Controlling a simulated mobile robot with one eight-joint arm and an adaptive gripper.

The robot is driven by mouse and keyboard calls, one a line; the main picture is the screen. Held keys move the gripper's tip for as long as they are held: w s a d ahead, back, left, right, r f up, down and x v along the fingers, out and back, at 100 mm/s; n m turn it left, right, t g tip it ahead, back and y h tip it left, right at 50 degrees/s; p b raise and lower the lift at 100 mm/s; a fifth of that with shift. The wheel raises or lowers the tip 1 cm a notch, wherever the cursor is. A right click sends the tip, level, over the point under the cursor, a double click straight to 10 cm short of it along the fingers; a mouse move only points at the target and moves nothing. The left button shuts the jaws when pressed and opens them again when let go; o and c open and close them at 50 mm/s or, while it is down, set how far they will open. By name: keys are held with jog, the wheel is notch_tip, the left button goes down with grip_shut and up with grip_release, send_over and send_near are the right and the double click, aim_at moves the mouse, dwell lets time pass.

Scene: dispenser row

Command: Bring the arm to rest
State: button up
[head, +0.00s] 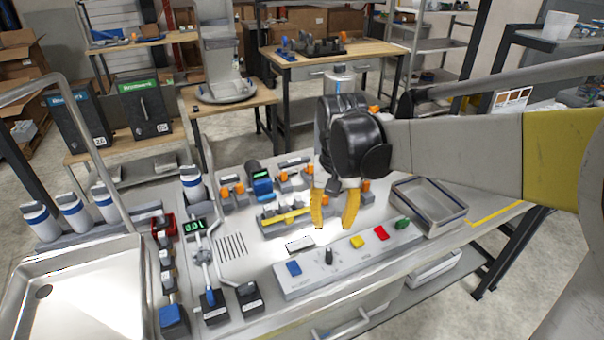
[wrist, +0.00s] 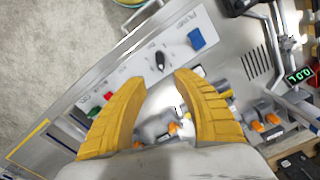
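My gripper (head: 335,207) has two yellow fingers and hangs pointing down from my black wrist above the workbench, behind the control panel (head: 350,256). In the wrist view the fingers of my gripper (wrist: 160,88) are spread apart with nothing between them. The panel, with a blue button (wrist: 196,39), a black knob (wrist: 160,60), and yellow, red and green buttons, shows past the fingertips. The fingers look apart from the panel. My arm reaches in from the right of the head view.
A metal tray (head: 462,219) stands right of my gripper. Valves with orange handles and a yellow bar (head: 285,215) lie close behind and left. A sink (head: 85,300), white-and-blue bottles (head: 75,213) and a green display (head: 195,226) are at the left.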

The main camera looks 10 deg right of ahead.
jog(key=s+r+n+t+b, duration=0.1)
jog(key=s+n+t, duration=0.1)
jog(key=s+t, duration=0.5)
jog(key=shift+s+n, duration=0.4)
jog(key=shift+s, duration=1.8)
jog(key=shift+a, duration=0.1)
dwell(1.5)
